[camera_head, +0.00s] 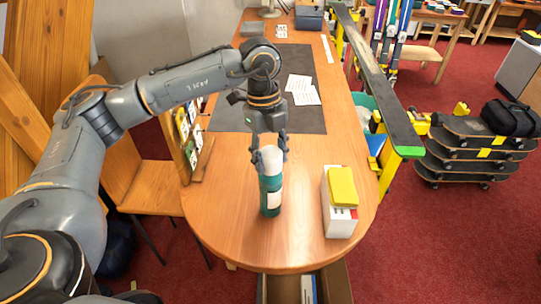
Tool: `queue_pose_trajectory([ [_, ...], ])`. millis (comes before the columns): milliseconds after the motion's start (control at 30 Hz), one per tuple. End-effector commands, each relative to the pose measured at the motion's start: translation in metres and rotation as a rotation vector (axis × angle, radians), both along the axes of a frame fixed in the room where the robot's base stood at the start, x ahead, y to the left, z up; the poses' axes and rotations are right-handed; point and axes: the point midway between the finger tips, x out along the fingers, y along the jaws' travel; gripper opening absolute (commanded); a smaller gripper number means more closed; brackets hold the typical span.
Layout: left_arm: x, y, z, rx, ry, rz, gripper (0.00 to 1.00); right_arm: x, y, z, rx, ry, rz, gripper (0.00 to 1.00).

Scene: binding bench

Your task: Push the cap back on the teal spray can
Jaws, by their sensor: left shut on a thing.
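The teal spray can (270,192) stands upright on the wooden table, with a pale label on its side. A whitish cap (272,157) is at the top of the can. My left gripper (270,160) comes down from above and is shut on the cap, its fingers on either side. The cap lines up with the can, but I cannot tell whether it is fully seated. My right gripper is not in view.
A white box with a yellow block (341,187) on it stands right of the can. A dark mat (290,105) with papers (302,90) lies behind. A ski (380,85) runs along the table's right side. The table front (270,245) is clear.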

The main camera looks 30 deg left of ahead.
Motion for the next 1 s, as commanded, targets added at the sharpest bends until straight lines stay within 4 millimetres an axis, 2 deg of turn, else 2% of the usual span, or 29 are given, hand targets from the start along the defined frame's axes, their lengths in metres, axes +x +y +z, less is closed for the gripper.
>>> queue_pose_trajectory([
  [1000,-0.0002,0.0001,-0.0079,0.000,0.001,0.000,0.33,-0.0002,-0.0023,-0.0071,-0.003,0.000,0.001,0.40],
])
